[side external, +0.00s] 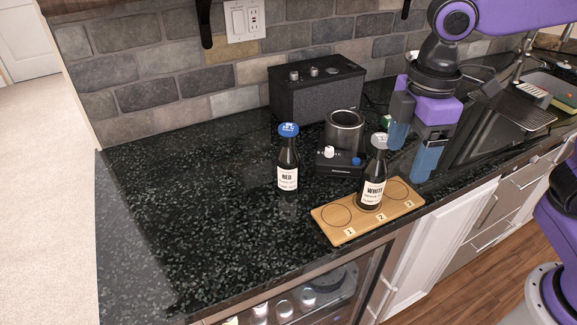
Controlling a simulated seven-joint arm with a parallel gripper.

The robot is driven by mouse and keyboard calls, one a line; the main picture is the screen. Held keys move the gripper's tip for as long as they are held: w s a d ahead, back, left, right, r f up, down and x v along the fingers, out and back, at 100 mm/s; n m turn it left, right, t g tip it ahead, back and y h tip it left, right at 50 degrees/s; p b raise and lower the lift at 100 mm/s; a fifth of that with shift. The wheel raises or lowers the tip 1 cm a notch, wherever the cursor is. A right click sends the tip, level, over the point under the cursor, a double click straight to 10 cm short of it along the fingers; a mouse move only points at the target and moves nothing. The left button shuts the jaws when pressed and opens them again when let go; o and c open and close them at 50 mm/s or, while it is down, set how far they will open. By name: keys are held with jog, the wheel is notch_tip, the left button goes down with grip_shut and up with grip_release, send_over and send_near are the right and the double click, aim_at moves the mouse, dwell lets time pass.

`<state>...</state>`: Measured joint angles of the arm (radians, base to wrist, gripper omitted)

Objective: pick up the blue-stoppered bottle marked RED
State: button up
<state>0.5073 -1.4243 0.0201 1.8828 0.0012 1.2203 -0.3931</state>
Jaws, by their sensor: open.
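A dark bottle with a blue stopper and a white label reading RED (288,160) stands upright on the black speckled counter, left of the wooden board. A second dark bottle, with a grey stopper and a label reading WHITE (373,175), stands upright on the board's middle circle, marked 2. My gripper (408,158) is open and empty, fingers pointing down, behind and right of the WHITE bottle. It is well to the right of the RED bottle and apart from it.
The wooden board (340,235) has circles 1 and 3 empty. A black device with a dark cylinder (345,140) stands between the bottles, farther back. A black speaker-like box (310,90) stands against the stone wall. The counter's left part (190,210) is clear; its front edge drops off.

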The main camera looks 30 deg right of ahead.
jog(key=w+a+r+n, duration=0.1)
jog(key=w+a+r, duration=0.15)
jog(key=w, duration=0.25)
jog(key=w+a+r+n, duration=0.1)
jog(key=w+a+r, duration=0.1)
jog(key=w+a, duration=0.3)
notch_tip(320, 180, up, 2)
jog(key=n, duration=0.3)
send_over(288, 127)
notch_tip(288, 127, down, 16)
jog(key=shift+r, duration=0.1)
grip_shut()
